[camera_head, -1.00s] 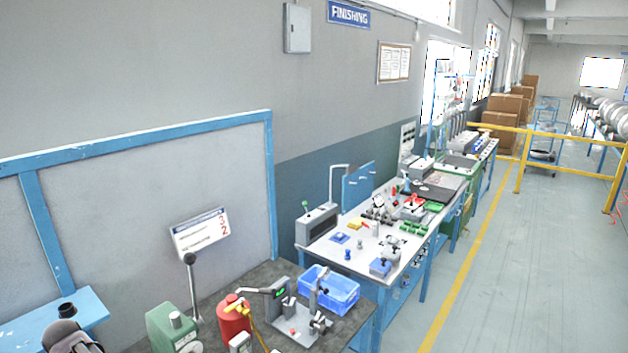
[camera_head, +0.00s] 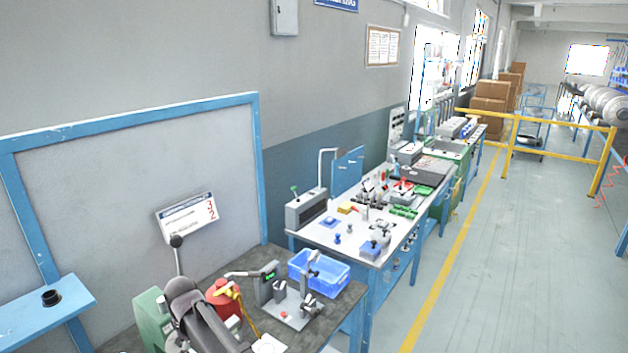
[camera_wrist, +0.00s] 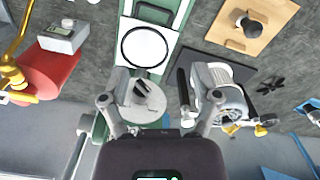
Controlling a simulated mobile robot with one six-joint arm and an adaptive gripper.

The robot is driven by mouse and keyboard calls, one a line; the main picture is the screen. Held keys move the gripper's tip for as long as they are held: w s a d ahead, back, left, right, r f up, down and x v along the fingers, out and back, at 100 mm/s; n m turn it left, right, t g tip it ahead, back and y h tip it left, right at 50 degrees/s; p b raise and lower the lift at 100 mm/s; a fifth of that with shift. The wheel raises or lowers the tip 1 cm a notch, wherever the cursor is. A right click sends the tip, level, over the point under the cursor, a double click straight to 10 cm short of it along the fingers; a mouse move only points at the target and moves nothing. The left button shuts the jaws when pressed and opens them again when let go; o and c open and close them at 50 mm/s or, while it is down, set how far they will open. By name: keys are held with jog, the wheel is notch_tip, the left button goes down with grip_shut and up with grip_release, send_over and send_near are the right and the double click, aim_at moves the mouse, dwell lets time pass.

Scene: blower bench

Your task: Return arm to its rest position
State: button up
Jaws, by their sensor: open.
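My gripper (camera_wrist: 153,92) is open in the wrist view, its two fingers spread wide. A grey round piece with a dark knob (camera_wrist: 143,90) shows between the fingers, beyond them; I cannot tell how far below it is. A silver motor-like part (camera_wrist: 222,88) lies just right of the right finger. In the head view my dark arm reaches over the near bench from the bottom edge; my fingers cannot be made out there.
The near bench (camera_head: 345,293) holds a red canister (camera_head: 222,297), a green machine (camera_head: 150,308), a grey test stand (camera_head: 290,310) and a blue bin (camera_head: 320,270). A white plate with a black ring (camera_wrist: 145,47) and a wooden board (camera_wrist: 262,42) show in the wrist view.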

jog(key=w+d+f+m+b, duration=0.2)
jog(key=d+m, duration=0.2)
jog(key=d, duration=1)
jog(key=w+d+f+m+b, duration=0.1)
jog(key=w+d+f+m, duration=0.2)
jog(key=d, duration=1.1)
jog(key=s+d+f+m+b, duration=0.1)
jog(key=s+d+m+b, duration=0.1)
jog(key=d, duration=1)
jog(key=s+d+f+m+b, duration=0.1)
jog(key=s+d+m, duration=0.4)
jog(key=d, duration=0.7)
jog(key=shift+s+d+m+b, duration=0.2)
jog(key=shift+d+m+b, duration=0.15)
jog(key=shift+m, duration=0.55)
jog(key=shift+a, duration=0.1)
